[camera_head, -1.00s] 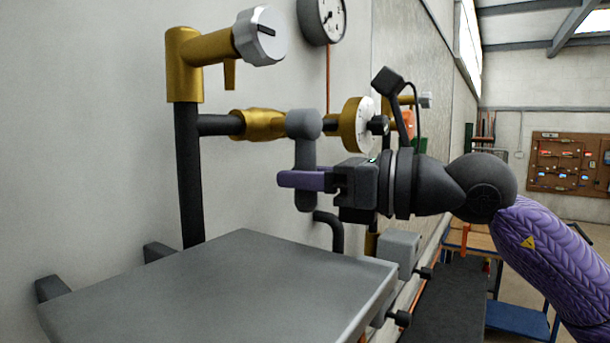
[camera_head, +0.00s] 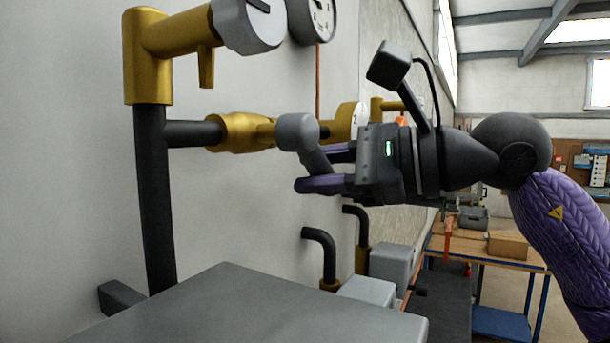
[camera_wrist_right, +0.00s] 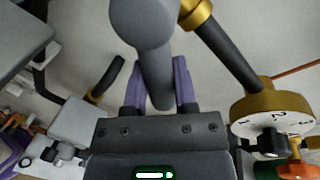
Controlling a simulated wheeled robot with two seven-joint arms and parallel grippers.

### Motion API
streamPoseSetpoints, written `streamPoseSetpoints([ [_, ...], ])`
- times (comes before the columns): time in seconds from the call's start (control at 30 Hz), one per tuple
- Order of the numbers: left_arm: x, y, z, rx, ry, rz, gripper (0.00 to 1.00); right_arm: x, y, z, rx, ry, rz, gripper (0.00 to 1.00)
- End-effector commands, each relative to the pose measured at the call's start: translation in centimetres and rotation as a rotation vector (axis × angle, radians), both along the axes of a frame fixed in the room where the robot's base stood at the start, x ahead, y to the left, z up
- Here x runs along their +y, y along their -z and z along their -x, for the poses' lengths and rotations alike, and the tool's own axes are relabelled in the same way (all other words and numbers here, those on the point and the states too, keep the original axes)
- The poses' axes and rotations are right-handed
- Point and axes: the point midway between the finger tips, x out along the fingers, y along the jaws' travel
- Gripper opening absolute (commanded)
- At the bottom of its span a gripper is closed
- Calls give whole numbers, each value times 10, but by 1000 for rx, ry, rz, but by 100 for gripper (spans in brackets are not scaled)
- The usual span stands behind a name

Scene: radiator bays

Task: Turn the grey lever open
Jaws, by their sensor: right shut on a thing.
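The grey lever (camera_head: 298,132) is on the brass valve (camera_head: 240,132) in the black pipe by the wall. Its round hub faces out, and its arm slants down to the right, between my purple fingers. My right gripper (camera_head: 328,170) comes in from the right and is shut on the lever's arm. In the right wrist view the lever (camera_wrist_right: 147,40) runs down between the two fingers of my right gripper (camera_wrist_right: 160,85). My left gripper is not in view.
A brass elbow with a grey knob (camera_head: 248,24) stands above the lever, near a gauge (camera_head: 312,18). A numbered brass dial (camera_wrist_right: 272,112) is close to the right gripper. A grey flat-topped surface (camera_head: 250,310) lies below. Black pipe bends (camera_head: 322,250) stick up beneath the gripper.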

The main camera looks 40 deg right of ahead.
Motion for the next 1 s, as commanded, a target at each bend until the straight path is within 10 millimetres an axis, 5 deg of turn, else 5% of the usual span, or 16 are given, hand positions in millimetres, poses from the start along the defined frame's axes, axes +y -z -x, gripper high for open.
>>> streamPoseSetpoints([
  [0.5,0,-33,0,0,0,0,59,-11,-26,-4,-181,2,430,0],
  [1.0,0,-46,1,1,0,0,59,-12,-37,-5,-278,1,664,0],
])
